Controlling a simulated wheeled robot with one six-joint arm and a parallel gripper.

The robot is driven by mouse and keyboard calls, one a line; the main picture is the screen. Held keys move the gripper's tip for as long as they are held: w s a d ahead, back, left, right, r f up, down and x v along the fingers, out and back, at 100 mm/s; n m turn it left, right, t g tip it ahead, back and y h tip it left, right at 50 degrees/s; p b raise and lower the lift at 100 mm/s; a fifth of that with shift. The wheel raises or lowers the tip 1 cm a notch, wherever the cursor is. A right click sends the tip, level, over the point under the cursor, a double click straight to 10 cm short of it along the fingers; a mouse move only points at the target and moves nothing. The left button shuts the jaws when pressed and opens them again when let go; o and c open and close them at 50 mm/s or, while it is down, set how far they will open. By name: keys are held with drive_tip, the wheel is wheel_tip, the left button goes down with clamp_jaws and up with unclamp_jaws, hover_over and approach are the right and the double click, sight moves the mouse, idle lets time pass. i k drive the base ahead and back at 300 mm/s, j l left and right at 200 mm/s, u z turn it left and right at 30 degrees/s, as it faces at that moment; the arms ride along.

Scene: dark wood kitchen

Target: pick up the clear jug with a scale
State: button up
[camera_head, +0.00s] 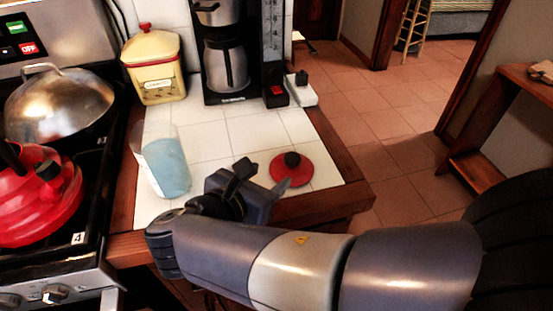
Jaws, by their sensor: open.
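The clear jug (164,163) stands on the white tiled counter, near its left edge beside the stove. It looks see-through at the top left and pale blue lower down, and leans to the left in the picture. I cannot make out its scale marks. My gripper (262,177) is open and empty, to the right of the jug and apart from it. My arm reaches in from the lower right and covers part of the counter's front edge.
A red lid (289,174) with a black knob lies just right of my gripper. A yellow canister (154,70) and a coffee maker (225,62) stand behind. A red kettle (35,200) and a domed metal lid (58,103) are on the stove. Tiles between the jug and coffee maker are clear.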

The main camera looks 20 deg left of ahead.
sight(157, 145)
drive_tip(key=u, duration=2.6)
